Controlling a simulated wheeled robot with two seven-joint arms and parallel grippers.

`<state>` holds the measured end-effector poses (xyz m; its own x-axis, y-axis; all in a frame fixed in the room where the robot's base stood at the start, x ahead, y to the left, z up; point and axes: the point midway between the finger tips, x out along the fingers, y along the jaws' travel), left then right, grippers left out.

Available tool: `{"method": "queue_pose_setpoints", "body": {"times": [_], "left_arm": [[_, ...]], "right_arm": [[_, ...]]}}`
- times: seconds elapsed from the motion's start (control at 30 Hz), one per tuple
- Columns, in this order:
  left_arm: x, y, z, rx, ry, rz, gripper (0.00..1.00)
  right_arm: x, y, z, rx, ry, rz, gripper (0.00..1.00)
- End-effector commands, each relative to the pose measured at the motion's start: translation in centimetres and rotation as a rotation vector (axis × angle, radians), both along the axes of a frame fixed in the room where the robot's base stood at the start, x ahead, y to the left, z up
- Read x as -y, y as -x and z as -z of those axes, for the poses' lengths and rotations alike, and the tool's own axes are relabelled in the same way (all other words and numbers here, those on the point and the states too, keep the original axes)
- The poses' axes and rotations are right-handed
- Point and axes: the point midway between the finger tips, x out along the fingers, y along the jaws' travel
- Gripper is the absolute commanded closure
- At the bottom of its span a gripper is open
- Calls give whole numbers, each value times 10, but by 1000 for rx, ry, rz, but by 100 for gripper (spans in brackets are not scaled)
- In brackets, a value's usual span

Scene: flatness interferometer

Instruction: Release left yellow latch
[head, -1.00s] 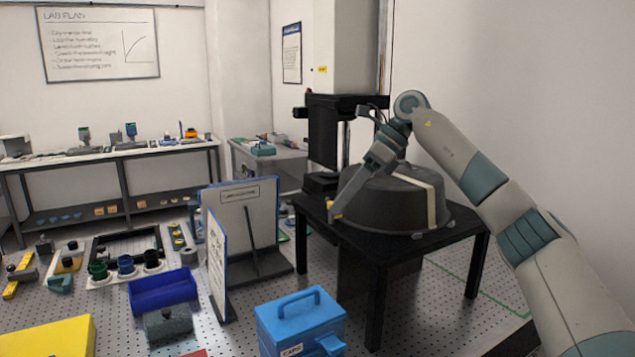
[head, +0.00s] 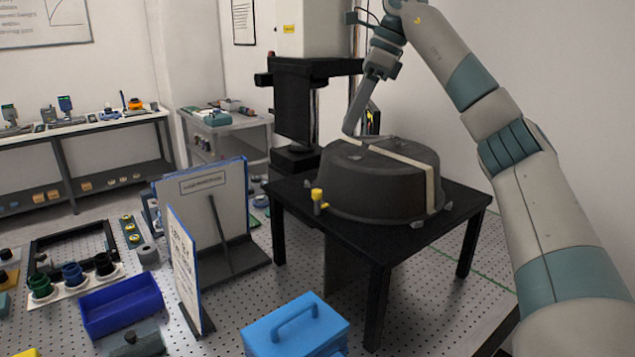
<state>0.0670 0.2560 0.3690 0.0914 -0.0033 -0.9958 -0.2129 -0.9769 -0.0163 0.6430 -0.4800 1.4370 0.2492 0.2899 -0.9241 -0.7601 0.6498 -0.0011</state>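A round dark tub-like housing (head: 370,190) with a pale strap over its top sits on a black table (head: 345,235). A yellow latch (head: 318,197) stands at the housing's left rim, with a yellow top and a short grey side piece. My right gripper (head: 350,131) is above the housing's top left, up and to the right of the latch and clear of it. I see its fingers nearly edge-on, so their opening is unclear. I see nothing held in it. My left gripper is out of view.
A blue box with a handle (head: 295,330) stands in front of the table. Upright panels (head: 205,195) stand left of it. A blue bin (head: 120,305) and several small parts lie further left. A black instrument column (head: 305,110) rises behind the table.

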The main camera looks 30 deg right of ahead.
Motion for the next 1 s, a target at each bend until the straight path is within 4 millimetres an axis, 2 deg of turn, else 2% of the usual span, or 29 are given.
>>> {"method": "queue_pose_setpoints", "body": {"times": [0.27, 0.47, 0.67, 1.0], "left_arm": [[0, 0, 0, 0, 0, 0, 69], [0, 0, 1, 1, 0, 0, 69], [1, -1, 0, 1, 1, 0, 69], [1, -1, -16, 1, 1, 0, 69]], "right_arm": [[-1, -1, 2, -1, -1, 0, 62], [-4, -4, 13, -2, 0, -1, 62], [-10, -9, 32, -2, 1, -2, 62], [-27, -22, 85, -4, 0, -1, 62]]}}
